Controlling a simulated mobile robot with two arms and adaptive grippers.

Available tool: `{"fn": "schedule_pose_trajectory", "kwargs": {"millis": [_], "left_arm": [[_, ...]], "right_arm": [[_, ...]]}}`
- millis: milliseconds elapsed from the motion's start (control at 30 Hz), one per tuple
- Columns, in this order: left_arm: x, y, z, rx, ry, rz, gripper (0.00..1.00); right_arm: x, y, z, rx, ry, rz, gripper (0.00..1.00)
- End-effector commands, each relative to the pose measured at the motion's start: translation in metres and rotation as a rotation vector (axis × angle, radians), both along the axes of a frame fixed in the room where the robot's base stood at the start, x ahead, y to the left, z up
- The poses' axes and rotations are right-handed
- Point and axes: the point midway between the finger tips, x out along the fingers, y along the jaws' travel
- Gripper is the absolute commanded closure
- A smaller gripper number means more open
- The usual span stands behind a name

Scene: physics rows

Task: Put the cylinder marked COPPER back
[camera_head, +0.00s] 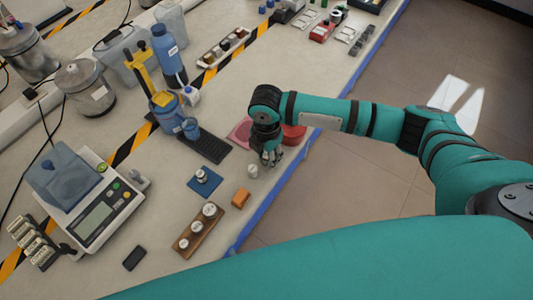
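My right gripper (270,155) reaches down over the bench near its front edge, and its small fingers do not show clearly whether they are apart. A small grey cylinder (252,171) stands on the bench just left of and below the fingertips, seemingly apart from them. Another metal cylinder (202,175) stands on a blue pad (210,187). A brown wooden block (187,246) carries several metal cylinders of different sizes. No COPPER marking can be read on any of them. My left gripper is not in view.
An orange block (241,198) lies between the wooden block and the grey cylinder. A pink pad (240,130) and a red object (293,135) lie beside my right gripper. A scale (97,215) and a black phone-like slab (134,258) are at left. Blue tape (262,212) lines the edge.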

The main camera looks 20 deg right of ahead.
Motion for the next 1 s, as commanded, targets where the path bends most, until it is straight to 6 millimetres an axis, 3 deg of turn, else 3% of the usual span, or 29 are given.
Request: {"fn": "schedule_pose_trajectory", "kwargs": {"millis": [33, 100, 467, 1000], "left_arm": [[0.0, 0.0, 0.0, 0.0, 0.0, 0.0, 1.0], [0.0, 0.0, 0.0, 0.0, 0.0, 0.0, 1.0], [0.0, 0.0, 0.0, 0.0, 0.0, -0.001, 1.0], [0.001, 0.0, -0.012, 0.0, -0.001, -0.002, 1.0]], "right_arm": [[0.0, 0.0, 0.0, 0.0, 0.0, 0.0, 0.61], [0.0, 0.0, 0.0, 0.0, 0.0, 0.0, 0.52], [0.0, 0.0, 0.006, 0.002, -0.001, 0.001, 0.52], [0.001, 0.001, 0.106, 0.002, -0.002, 0.001, 0.52]]}}
